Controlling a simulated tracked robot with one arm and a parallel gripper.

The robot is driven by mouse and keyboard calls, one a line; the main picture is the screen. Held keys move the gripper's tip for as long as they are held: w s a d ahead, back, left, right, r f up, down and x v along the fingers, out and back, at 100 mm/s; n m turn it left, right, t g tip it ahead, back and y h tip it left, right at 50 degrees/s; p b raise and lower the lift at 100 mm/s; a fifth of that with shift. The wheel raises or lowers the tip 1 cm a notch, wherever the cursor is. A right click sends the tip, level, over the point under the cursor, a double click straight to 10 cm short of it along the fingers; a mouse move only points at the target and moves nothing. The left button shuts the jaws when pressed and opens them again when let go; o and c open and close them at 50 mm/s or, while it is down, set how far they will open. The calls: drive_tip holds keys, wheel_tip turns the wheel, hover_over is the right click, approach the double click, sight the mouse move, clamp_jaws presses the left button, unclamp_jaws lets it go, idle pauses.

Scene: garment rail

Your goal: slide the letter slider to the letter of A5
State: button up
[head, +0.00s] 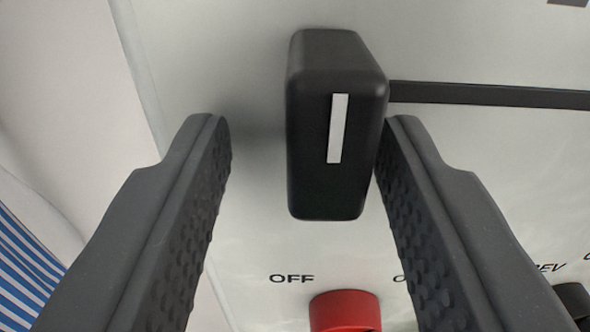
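The letter slider is a black block knob (310,150) with a white stripe, upright in the middle of the head view. A dark slot (490,95) runs from it to the right across a pale panel. My gripper (305,125) is open, with one finger on each side of the knob. The right finger is at the knob's right side and looks very close or touching. A clear gap lies between the left finger and the knob. No letters along the slot are visible.
A red knob (345,311) sits below the slider, with "OFF" printed on the panel (240,240) beside it. A dark control (574,300) shows at the lower right. The panel's left edge is near; blue-striped cloth (25,265) lies beyond it.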

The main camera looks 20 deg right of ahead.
drive_tip(key=b+v, duration=0.1)
drive_tip(key=v, duration=1.2)
idle(0.4)
drive_tip(key=shift+r, duration=0.1)
drive_tip(key=s+a+r+n+t+y+b, duration=0.1)
drive_tip(key=a+r+n+y, duration=0.15)
drive_tip(key=a+r, duration=0.55)
drive_tip(key=s+a+r+n+y+b, duration=0.15)
drive_tip(key=a+r+y, duration=0.3)
drive_tip(key=r, duration=0.65)
drive_tip(key=s+a+r+b, duration=0.1)
drive_tip(key=s+a+r, duration=0.2)
drive_tip(key=s+r, duration=0.2)
drive_tip(key=s+a+r+g+b, duration=0.1)
drive_tip(key=s+a+r, duration=0.3)
drive_tip(key=s, duration=0.4)
drive_tip(key=s+a+r+n+g, duration=0.1)
drive_tip(key=s+a+r, duration=0.3)
drive_tip(key=s+r, duration=0.2)
drive_tip(key=shift+s+a+y+b, duration=0.25)
drive_tip(key=shift+s+y+b, duration=0.05)
drive_tip(key=shift+b, duration=0.1)
drive_tip(key=shift+c, duration=0.4)
idle(0.9)
